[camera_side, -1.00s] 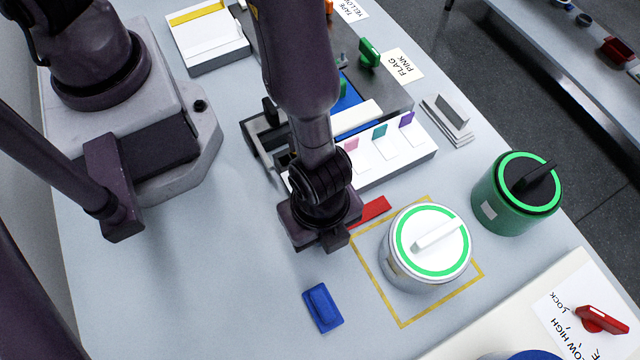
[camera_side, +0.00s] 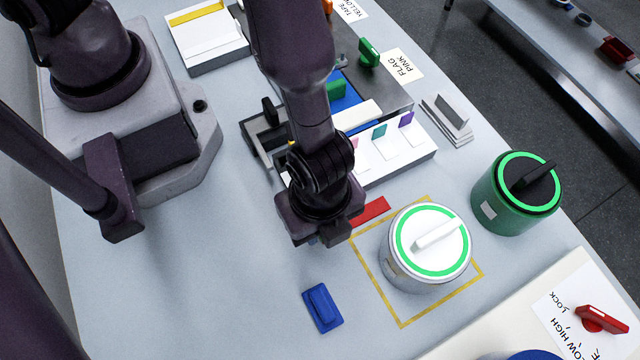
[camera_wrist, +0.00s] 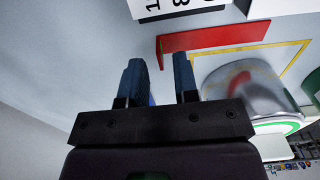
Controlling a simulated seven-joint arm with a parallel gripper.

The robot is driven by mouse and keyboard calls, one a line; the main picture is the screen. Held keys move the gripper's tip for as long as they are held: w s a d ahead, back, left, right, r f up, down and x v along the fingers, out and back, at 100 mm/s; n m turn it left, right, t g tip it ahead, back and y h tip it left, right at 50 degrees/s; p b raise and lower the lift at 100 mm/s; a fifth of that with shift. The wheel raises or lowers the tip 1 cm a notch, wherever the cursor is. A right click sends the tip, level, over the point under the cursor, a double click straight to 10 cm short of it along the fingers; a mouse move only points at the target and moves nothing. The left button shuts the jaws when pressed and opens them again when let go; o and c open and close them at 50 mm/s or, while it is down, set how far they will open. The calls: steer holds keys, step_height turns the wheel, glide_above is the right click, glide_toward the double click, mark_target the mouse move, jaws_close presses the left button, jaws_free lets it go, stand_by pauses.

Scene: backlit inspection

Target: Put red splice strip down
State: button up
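The red splice strip (camera_side: 370,211) lies on the grey table between my gripper and the white canister, at the yellow taped outline. In the wrist view the strip (camera_wrist: 215,38) shows beyond my fingertips, apart from them. My gripper (camera_side: 322,238) is low over the table, just left of the strip, and its body may hide part of it. In the wrist view the two fingers of my gripper (camera_wrist: 159,72) are apart, with only table seen between their tips.
A white canister with a green ring (camera_side: 426,248) stands inside the yellow outline (camera_side: 403,326). A blue block (camera_side: 322,307) lies in front of my gripper. A white stand with coloured flags (camera_side: 400,155) is behind. A green canister (camera_side: 517,193) stands at right. The front left table is clear.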

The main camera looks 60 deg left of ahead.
step_height(320, 180, up, 10)
steer(key=f, duration=0.1)
steer(key=w+a+r+n+t, duration=0.3)
steer(key=w+a+r+n, duration=0.45)
steer(key=a+r, duration=0.55)
steer(key=s+a+r+n+t, duration=0.1)
steer(key=s+a+r+n, duration=0.1)
steer(key=a+r+n, duration=0.3)
steer(key=s+a+r+n+t, duration=0.1)
steer(key=s+a+r+n, duration=0.2)
steer(key=a, duration=0.6)
steer(key=shift+a+r+n, duration=0.3)
steer(key=shift+r+n, duration=0.55)
steer(key=shift+n, duration=0.2)
steer(key=shift+o, duration=0.6)
steer(key=shift+s+a+r+t, duration=0.15)
steer(key=shift+s+a+t, duration=0.05)
steer(key=shift+s+t, duration=0.1)
